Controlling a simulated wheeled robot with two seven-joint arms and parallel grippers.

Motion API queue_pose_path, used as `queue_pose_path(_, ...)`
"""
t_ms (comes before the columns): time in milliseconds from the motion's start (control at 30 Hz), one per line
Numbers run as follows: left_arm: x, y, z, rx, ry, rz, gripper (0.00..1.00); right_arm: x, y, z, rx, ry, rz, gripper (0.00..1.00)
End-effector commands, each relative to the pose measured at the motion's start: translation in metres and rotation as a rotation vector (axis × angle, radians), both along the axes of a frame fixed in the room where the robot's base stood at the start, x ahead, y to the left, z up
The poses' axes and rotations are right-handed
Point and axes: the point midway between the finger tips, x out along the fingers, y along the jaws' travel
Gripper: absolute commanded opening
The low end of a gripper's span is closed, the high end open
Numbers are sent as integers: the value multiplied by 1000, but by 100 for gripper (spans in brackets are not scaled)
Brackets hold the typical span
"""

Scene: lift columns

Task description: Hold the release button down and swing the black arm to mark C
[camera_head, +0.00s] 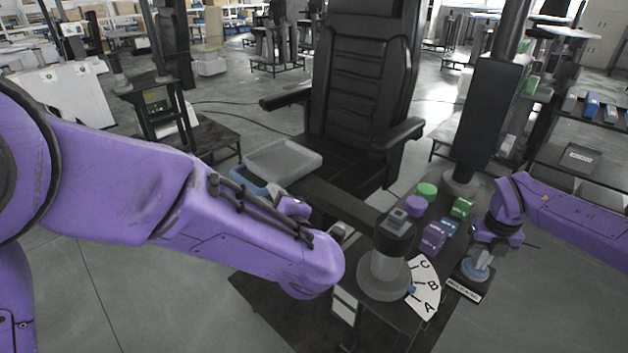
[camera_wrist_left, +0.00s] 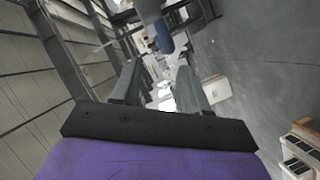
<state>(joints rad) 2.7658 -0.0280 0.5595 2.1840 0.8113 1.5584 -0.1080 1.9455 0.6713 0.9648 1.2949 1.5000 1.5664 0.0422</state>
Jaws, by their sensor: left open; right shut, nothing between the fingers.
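The black arm (camera_head: 338,199) runs from the top of a grey pivot post (camera_head: 384,268) leftward, in front of the chair. A white dial (camera_head: 426,290) marked A, B and C lies at the post's right; a small blue pointer (camera_head: 411,288) sits near B. The blue release button (camera_head: 477,271) is on a labelled black base. My right gripper (camera_head: 484,250) is shut and empty directly over the button; I cannot tell whether it touches. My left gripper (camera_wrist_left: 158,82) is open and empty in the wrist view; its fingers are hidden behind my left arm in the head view.
A grey tray (camera_head: 284,160) is near the black arm's far left end. A black chair (camera_head: 365,80) stands behind.

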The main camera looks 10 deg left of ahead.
Motion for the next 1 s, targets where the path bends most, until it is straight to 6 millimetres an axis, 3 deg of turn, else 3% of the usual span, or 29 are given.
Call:
queue_pose_path(167, 0, 17, -4, -11, 11, 80, 44, -1, -1, -2, -1, 3, -1, 0)
queue_pose_path(600, 70, 78, -25, -9, 12, 77, 44, -1, 0, -1, -1, 3, 0, 0)
queue_pose_path(1000, 82, 88, -28, -7, 11, 74, 44, 0, 0, -1, -1, 3, 0, 0)
